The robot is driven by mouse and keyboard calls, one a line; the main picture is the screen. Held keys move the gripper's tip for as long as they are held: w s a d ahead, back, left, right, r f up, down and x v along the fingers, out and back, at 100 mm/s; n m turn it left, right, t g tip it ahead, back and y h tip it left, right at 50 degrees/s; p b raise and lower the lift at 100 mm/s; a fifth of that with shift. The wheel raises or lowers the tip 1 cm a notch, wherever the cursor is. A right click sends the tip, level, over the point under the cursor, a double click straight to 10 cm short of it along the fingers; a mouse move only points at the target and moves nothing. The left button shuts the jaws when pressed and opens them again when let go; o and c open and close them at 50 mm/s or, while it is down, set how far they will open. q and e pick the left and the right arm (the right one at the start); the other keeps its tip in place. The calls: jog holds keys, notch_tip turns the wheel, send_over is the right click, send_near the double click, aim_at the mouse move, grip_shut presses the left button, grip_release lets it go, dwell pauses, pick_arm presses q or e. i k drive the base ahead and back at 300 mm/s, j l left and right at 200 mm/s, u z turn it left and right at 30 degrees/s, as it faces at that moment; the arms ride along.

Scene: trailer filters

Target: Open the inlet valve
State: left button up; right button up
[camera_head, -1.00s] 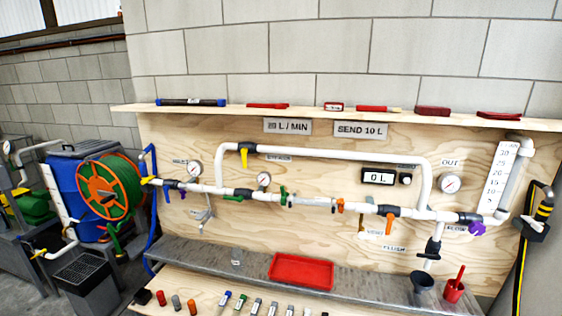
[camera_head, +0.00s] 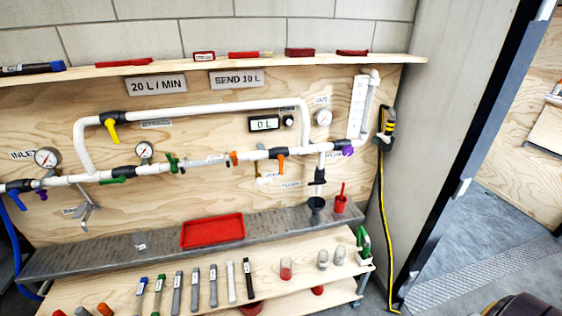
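The INLET label (camera_head: 22,155) is on the plywood panel at the far left. Below it, a black valve body (camera_head: 18,186) sits on the white pipe at the picture's left edge. Its blue handle (camera_head: 17,200) hangs down across the pipe. A small purple handle (camera_head: 43,195) hangs just right of it, under a round gauge (camera_head: 46,158). Neither of my grippers is in view.
A bypass pipe with a yellow handle (camera_head: 112,130) rises above the main line. A red tray (camera_head: 212,231) lies on the grey ledge. Several tools lie on the lower bench (camera_head: 290,300). A grey post and open doorway stand at the right, with free floor (camera_head: 470,255).

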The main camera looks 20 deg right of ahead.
aim_at(13, 193)
jog(key=i+z, duration=0.15)
jog(key=z, duration=0.25)
jog(key=i+z, duration=0.2)
jog(key=z, duration=0.25)
jog(key=i+j+u, duration=0.1)
jog(key=j+u, duration=0.15)
jog(key=u, duration=0.15)
jog(key=i+j+u, duration=0.15)
jog(key=u, duration=0.25)
jog(key=i+j+u, duration=0.15)
jog(key=j+u, duration=0.25)
jog(key=i+u, duration=0.2)
jog(key=u, duration=0.2)
jog(key=i+j+u, duration=0.1)
jog(key=u, duration=0.3)
jog(key=j+u, duration=0.35)
jog(key=j, duration=0.3)
